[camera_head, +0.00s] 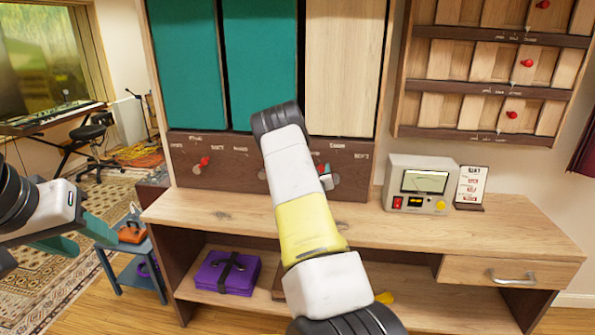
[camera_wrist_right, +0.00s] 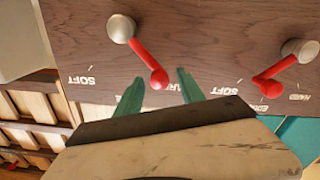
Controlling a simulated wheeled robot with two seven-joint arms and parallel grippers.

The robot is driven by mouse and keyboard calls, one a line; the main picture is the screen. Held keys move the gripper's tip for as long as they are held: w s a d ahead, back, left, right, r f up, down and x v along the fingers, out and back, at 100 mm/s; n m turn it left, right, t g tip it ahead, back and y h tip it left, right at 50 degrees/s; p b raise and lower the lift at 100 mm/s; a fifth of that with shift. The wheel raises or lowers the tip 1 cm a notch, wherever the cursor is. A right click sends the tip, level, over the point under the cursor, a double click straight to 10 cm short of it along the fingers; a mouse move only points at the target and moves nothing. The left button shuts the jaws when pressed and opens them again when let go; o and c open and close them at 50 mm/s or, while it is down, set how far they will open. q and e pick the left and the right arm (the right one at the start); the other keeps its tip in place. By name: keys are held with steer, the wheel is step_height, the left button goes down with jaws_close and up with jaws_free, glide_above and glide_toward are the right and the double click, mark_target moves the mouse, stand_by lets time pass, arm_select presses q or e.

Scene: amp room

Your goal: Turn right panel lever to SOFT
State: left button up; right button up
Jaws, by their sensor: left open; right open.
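The right panel lever has a silver pivot and a red handle (camera_wrist_right: 146,60). In the right wrist view its red tip lies between the two green fingertips of my open right gripper (camera_wrist_right: 160,78). It points toward a word partly hidden by the fingers, probably HARD. The SOFT label (camera_wrist_right: 81,80) is off to the left in this inverted view. My left gripper (camera_head: 80,235) is open and empty at the far left.
Another red lever (camera_head: 204,162) is on the left of the brown panel (camera_head: 235,180). A meter box (camera_head: 418,186) and a sign card (camera_head: 470,185) stand on the wooden desk (camera_head: 400,225). A purple case (camera_head: 227,273) sits on the shelf below. Red-knobbed sliders are on the right wall rack.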

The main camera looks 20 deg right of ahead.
jaws_close()
stand_by(1.4)
